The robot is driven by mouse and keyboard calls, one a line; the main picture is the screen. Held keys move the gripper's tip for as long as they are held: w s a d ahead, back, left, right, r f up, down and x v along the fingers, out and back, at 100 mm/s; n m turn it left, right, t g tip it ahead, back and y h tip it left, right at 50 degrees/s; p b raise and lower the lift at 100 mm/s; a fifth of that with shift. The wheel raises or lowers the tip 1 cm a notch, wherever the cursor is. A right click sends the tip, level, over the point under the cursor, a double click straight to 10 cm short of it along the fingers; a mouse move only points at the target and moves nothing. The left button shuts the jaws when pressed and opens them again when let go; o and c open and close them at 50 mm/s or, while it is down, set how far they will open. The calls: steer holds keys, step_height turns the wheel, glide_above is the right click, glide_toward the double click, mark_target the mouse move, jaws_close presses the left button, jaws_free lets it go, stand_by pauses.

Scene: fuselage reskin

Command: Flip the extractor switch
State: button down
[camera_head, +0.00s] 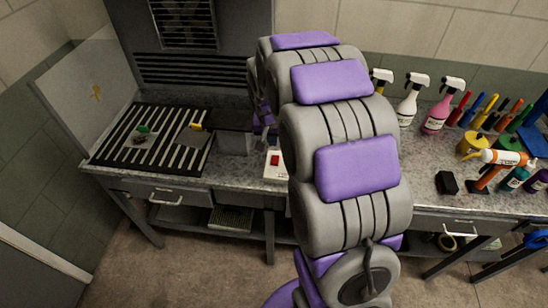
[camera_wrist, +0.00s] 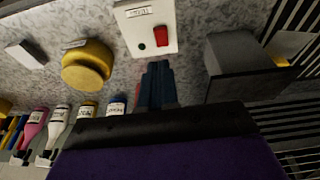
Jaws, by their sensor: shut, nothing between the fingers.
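The extractor switch is a white box with a red rocker and a small dark green button. In the wrist view the white switch box (camera_wrist: 146,28) is at the top centre, with its red rocker (camera_wrist: 161,36) right of the green button. In the head view the switch box (camera_head: 275,167) stands on the bench, partly hidden by my arm. My gripper (camera_wrist: 157,66) is shut and empty, its dark fingertips just below the box in the wrist view, near the rocker. I cannot tell whether they touch it. My gripper is hidden behind my arm in the head view.
A grey open box (camera_wrist: 240,75) stands right of my fingers in the wrist view, and a yellow round container (camera_wrist: 88,66) is to their left. The slatted extraction bench (camera_head: 150,140) is at left in the head view. Spray bottles (camera_head: 436,112) and tools crowd the right.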

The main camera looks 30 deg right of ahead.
steer(key=shift+w+d+f, duration=0.2)
steer(key=shift+w+d, duration=0.2)
steer(key=shift+w, duration=0.2)
steer(key=shift+w, duration=0.1)
steer(key=shift+w+d+r+p, duration=0.3)
steer(key=shift+w+d+r, duration=0.05)
steer(key=shift+w, duration=0.1)
step_height(320, 180, up, 14)
steer(key=p, duration=0.2)
steer(key=shift+s+a+f, duration=0.15)
steer(key=shift+s+a, duration=0.15)
steer(key=shift+s, duration=0.05)
stand_by(0.5)
